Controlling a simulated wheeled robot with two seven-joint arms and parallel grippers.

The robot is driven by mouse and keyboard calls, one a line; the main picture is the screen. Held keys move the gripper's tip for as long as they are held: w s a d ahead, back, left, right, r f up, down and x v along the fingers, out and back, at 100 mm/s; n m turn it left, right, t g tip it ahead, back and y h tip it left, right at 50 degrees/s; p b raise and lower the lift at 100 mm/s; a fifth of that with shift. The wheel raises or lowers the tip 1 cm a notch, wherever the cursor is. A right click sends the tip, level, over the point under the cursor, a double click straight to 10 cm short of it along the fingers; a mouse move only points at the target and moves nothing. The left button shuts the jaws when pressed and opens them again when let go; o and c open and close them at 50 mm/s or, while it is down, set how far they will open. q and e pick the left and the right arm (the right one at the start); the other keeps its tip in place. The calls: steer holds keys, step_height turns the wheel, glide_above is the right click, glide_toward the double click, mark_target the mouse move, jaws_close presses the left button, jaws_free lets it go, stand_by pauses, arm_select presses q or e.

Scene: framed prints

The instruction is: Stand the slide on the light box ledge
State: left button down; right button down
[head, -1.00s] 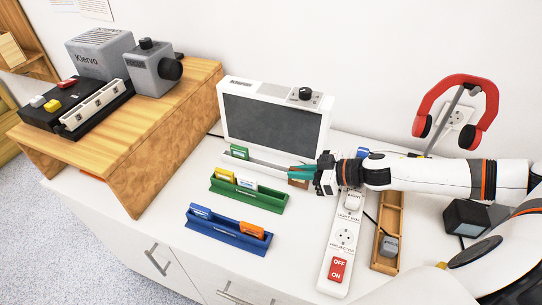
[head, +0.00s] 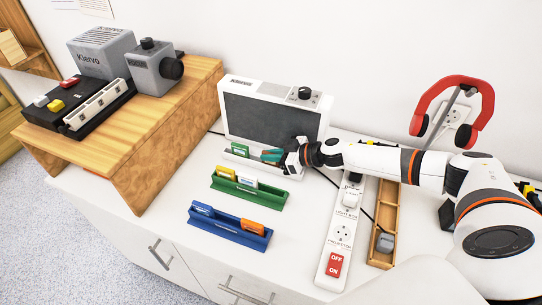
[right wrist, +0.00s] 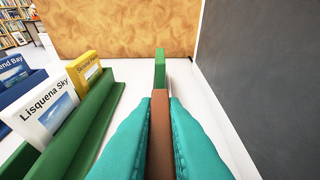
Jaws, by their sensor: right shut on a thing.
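The white light box (head: 322,118) stands against the wall with its dark screen off and a ledge (head: 232,160) along its foot. A green slide (head: 239,150) stands towards the ledge's left part; it also shows ahead in the right wrist view (right wrist: 159,68). My right gripper (head: 271,155) is at the ledge, right of the green slide. Its teal fingers are shut on a brown slide (right wrist: 160,135), held upright and in line with the green one. Whether its lower edge touches the ledge is hidden. My left gripper is out of view.
In front, a green rack (head: 270,203) holds a yellow and a white slide, and a blue rack (head: 240,232) holds a blue and an orange one. A power strip (head: 325,275) and wooden tray (head: 388,200) lie right. A projector (head: 155,70) stands on the wooden riser.

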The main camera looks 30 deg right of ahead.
steer(key=shift+f, duration=0.1)
steer(key=c, duration=1.5)
jaws_free()
steer(key=shift+s+d+r, duration=0.1)
steer(key=shift+r, duration=0.15)
steer(key=b+v, duration=0.1)
steer(key=v, duration=1)
steer(key=shift+s+d, duration=0.2)
steer(key=shift+s, duration=0.1)
steer(key=shift+r, duration=0.1)
